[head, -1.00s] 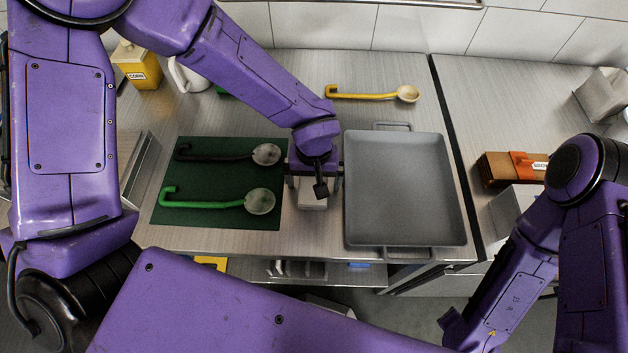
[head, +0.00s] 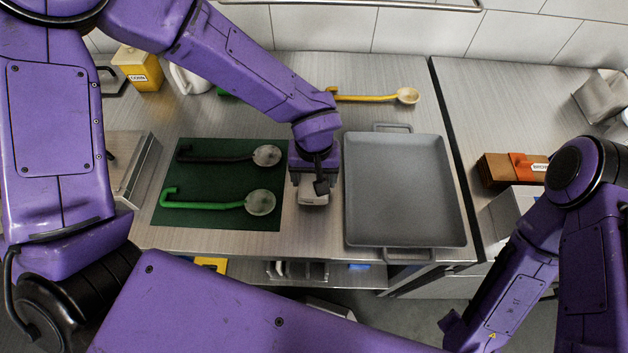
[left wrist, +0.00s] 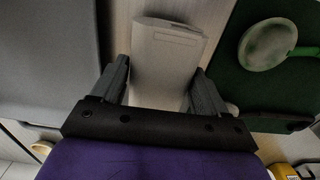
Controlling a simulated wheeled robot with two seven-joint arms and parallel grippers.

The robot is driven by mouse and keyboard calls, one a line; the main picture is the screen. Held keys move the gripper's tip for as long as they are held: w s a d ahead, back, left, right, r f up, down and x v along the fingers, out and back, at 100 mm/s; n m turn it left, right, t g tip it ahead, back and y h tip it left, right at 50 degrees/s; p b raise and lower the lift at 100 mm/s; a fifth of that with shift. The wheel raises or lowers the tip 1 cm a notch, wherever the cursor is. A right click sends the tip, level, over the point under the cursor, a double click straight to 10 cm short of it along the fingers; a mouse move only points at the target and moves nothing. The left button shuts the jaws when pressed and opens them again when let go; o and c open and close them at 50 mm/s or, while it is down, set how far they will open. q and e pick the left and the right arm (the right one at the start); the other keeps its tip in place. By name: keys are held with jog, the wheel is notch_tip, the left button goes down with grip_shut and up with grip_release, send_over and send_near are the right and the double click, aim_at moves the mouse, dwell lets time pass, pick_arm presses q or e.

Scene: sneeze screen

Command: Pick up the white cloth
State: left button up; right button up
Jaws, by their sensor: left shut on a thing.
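The white cloth (head: 313,198) is a folded, pale block on the steel counter, between the green mat and the grey tray. My left gripper (head: 311,186) is directly above it, its jaws shut on the cloth's two sides and hiding part of it. In the left wrist view, the cloth (left wrist: 165,60) sits between the two dark fingers (left wrist: 160,82). I cannot tell whether it is clear of the counter. Part of my right arm shows at the lower right, but its gripper does not show.
The green mat (head: 215,220) left of the cloth holds a dark ladle (head: 267,155) and a green ladle (head: 261,202). The grey tray (head: 403,190) stands close on the right. A yellow ladle (head: 407,96) lies behind. The counter's front edge is near.

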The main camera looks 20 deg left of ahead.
pick_arm(q)
jog(key=s+d+r+b, duration=0.1)
jog(key=d+r+b, duration=0.2)
jog(key=d+r, duration=0.7)
jog(key=d, duration=0.4)
jog(key=shift+s+r, duration=0.15)
jog(key=shift+r, duration=0.05)
